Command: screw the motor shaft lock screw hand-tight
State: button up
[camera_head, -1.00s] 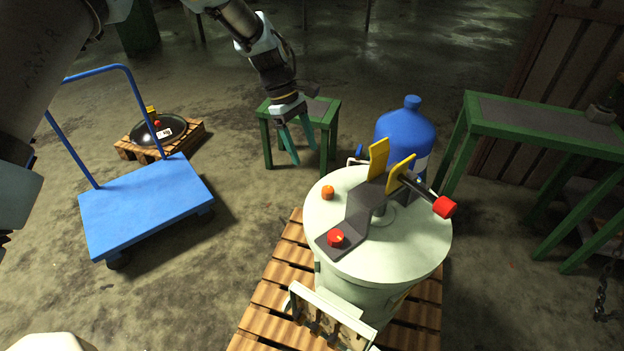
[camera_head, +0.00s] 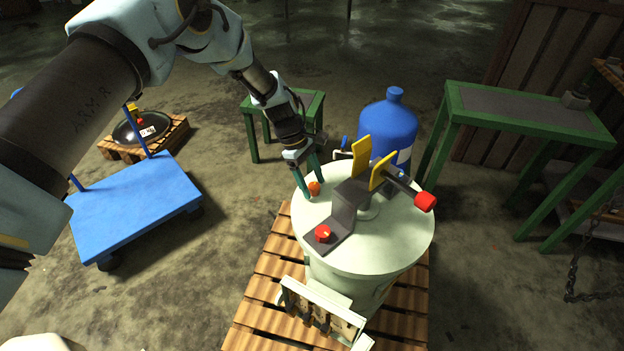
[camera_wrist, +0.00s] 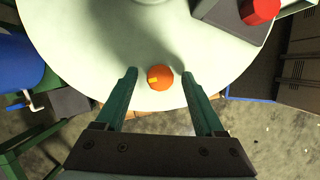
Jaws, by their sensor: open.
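An orange round knob (camera_head: 314,188), which looks like the lock screw, stands on the pale green drum lid (camera_head: 385,250), near the lid's left rim. A yellow mark shows on its top in the wrist view (camera_wrist: 159,77). My gripper (camera_wrist: 160,72) is open, with its two green fingers pointing at the lid on either side of the knob. In the wrist view, there is a clear gap between the knob and each finger. In the head view, the fingers (camera_head: 313,184) come down at the knob. Whether they touch the lid is unclear.
A dark bracket (camera_head: 342,215) with a red knob (camera_head: 323,233), yellow plates (camera_head: 361,158) and a red-ended handle (camera_head: 425,201) stands on the lid beside the orange knob. A blue bottle (camera_head: 388,127) stands behind. A blue cart (camera_head: 135,205) is at the left.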

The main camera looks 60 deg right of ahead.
jog(key=shift+c, duration=0.2)
grip_shut()
dwell(0.4)
